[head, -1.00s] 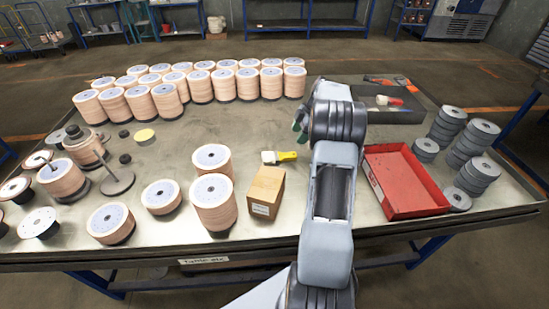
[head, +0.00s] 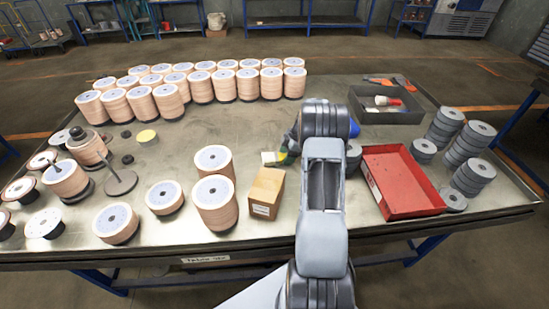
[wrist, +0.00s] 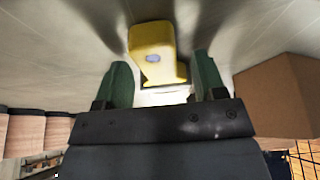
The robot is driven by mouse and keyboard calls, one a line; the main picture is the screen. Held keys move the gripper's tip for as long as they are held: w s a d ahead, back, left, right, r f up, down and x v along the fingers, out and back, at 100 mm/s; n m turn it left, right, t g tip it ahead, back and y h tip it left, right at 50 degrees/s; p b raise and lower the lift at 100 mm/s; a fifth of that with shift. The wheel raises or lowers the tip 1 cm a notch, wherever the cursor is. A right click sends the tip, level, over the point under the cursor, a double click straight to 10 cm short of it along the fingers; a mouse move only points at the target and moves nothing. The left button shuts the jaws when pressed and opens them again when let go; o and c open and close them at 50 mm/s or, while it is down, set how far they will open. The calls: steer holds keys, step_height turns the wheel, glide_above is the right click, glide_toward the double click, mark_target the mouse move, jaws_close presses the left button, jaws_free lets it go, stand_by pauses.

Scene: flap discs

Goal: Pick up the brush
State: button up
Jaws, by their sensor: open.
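The brush has a yellow handle and pale bristles. In the head view it lies on the table just behind the cardboard box, its bristle end (head: 268,158) showing and its handle largely hidden by my gripper (head: 288,148). In the wrist view the yellow handle (wrist: 152,42) lies at and just beyond the gap between the green fingertips of my gripper (wrist: 162,66). The fingers are apart, one on each side of the brush, with a visible gap to it. Whether they reach down to table level is unclear.
The cardboard box (head: 266,192) stands close to the brush and also shows in the wrist view (wrist: 282,95). A red tray (head: 402,207) is at right. A dark tray (head: 412,115) behind holds another, red-handled brush (head: 388,101). Disc stacks (head: 215,203) stand left.

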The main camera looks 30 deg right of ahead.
steer(key=shift+c, duration=0.2)
steer(key=c, duration=1)
